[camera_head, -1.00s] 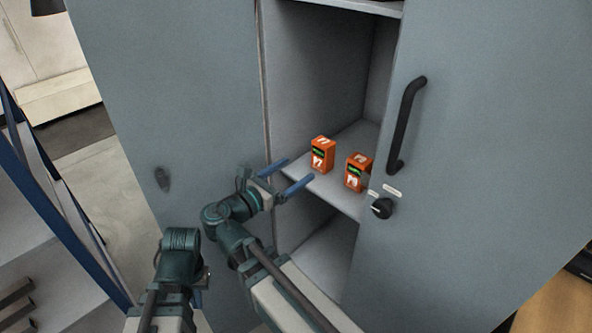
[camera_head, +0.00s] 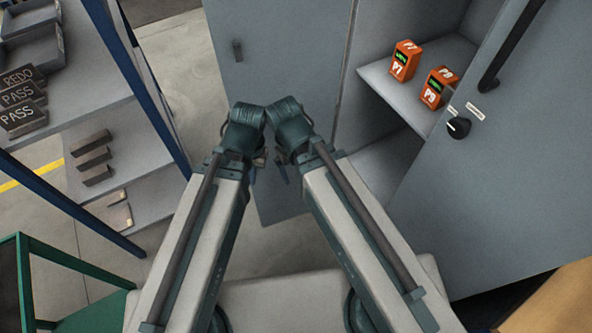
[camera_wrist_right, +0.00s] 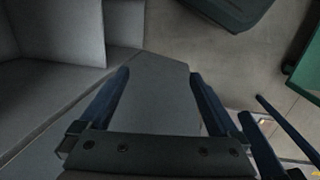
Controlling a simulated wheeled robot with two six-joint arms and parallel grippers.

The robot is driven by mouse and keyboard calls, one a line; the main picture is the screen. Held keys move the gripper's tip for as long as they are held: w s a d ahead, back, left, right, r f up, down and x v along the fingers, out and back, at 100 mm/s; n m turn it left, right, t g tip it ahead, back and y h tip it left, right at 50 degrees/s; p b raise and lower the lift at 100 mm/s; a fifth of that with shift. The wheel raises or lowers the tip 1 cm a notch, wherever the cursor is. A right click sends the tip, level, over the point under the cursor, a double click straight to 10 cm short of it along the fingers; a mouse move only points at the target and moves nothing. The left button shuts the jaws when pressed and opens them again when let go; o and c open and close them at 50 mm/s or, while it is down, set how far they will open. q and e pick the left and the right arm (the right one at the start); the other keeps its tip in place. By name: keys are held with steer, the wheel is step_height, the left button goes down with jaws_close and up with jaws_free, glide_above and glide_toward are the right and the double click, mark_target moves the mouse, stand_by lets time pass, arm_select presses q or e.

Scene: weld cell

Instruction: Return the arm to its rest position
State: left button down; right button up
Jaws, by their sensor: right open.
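My two arms reach forward side by side in the head view, with their wrist joints close together in front of the cabinet. My left gripper (camera_head: 254,174) points down and is mostly hidden behind its own wrist. The right wrist view shows its two blue fingers (camera_wrist_right: 250,105) at the right, apart with a gap between them. My right gripper (camera_wrist_right: 160,76) is open and empty in its wrist view, its two blue fingers spread wide. In the head view it is mostly hidden behind its arm. Neither gripper touches the orange boxes.
Orange boxes P7 (camera_head: 404,61) and P9 (camera_head: 438,88) stand on the open cabinet's shelf (camera_head: 392,90). The cabinet door (camera_head: 545,150) with a black handle is at the right. A blue-framed rack (camera_head: 150,110) with labelled blocks and a green cart (camera_head: 22,270) are at the left.

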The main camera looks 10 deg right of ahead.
steer(key=shift+s+a+f+m+y, duration=0.1)
steer(key=shift+s+a+m+y, duration=0.25)
steer(key=shift+a, duration=0.25)
step_height(320, 180, up, 9)
steer(key=p, duration=0.9)
